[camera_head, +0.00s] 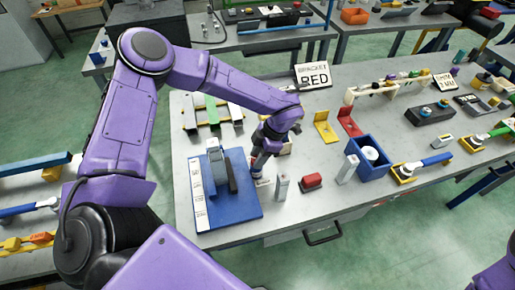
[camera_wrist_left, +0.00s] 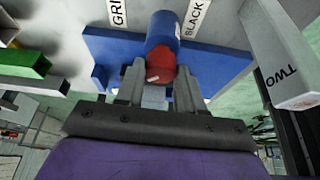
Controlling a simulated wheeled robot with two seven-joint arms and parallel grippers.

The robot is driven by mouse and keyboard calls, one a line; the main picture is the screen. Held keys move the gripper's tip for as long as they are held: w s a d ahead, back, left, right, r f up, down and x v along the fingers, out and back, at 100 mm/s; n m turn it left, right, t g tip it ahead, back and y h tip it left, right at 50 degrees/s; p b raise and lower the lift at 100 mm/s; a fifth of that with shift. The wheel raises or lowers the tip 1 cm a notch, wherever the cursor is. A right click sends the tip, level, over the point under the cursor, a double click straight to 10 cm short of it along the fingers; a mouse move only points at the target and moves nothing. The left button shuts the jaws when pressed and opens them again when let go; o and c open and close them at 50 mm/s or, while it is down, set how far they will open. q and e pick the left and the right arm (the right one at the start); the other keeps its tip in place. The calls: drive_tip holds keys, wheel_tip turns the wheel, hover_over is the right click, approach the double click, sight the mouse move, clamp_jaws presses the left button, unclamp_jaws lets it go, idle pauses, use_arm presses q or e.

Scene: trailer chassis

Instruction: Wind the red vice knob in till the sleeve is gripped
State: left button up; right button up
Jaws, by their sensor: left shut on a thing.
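The red vice knob (camera_wrist_left: 160,64) shows in the left wrist view between the two fingers of my left gripper (camera_wrist_left: 159,88), which is shut on it. Behind the knob is a blue cylinder (camera_wrist_left: 163,27); I cannot tell whether it is the sleeve. In the head view my left gripper (camera_head: 256,172) points down at the right side of the vice, and the knob is hidden there. The vice's upright grey-blue block (camera_head: 216,165) and a darker block stand on a blue base plate (camera_head: 235,213).
A white block (camera_head: 281,188) and a red-topped block (camera_head: 312,181) stand right of the plate. A blue bin (camera_head: 366,170) is farther right. Green and grey bars (camera_head: 211,110) lie behind the vice. The front strip of the grey table is clear.

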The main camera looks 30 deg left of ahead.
use_arm(q)
drive_tip(key=shift+m+t, duration=0.3)
drive_tip(key=shift+m, duration=0.6)
drive_tip(key=o, duration=1)
drive_tip(key=shift+r, duration=0.1)
drive_tip(key=b+v, duration=0.1)
drive_tip(key=v, duration=0.4)
drive_tip(key=b+v, duration=0.1)
drive_tip(key=v, duration=0.4)
drive_tip(key=shift+d+r+b, duration=0.15)
drive_tip(key=shift+d+b, duration=0.15)
drive_tip(key=shift+b, duration=0.1)
